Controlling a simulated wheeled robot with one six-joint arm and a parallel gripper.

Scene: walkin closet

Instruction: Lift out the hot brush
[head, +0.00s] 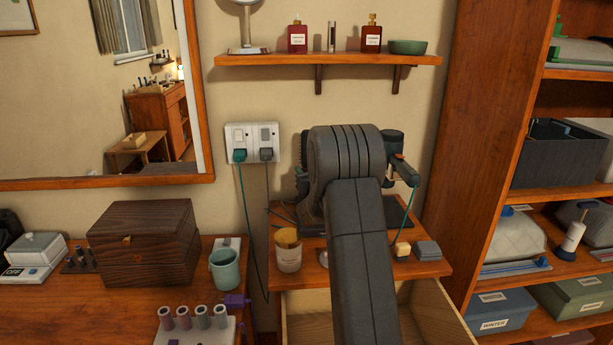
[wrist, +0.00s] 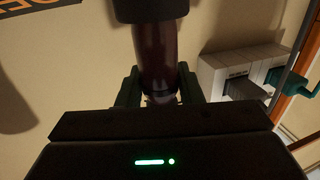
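My gripper (wrist: 158,92) has its two dark green fingers on either side of a dark reddish-brown cylinder, the hot brush's handle (wrist: 156,52), and looks shut on it. A wider black part of it shows at the top of the wrist view. In the head view my dark arm hides most of the gripper. A dark handle-like piece (head: 405,170) sticks out to the right of my arm, above the small wooden stand, with a teal cord hanging from it. The brush's other end is mostly hidden.
A wall socket (head: 252,143) holds a teal and a dark plug. The stand (head: 430,268) carries a cup (head: 288,252) and small blocks, with an open drawer (head: 432,312) below. A shelf (head: 330,60) with bottles is above; a tall shelf unit (head: 500,130) is right.

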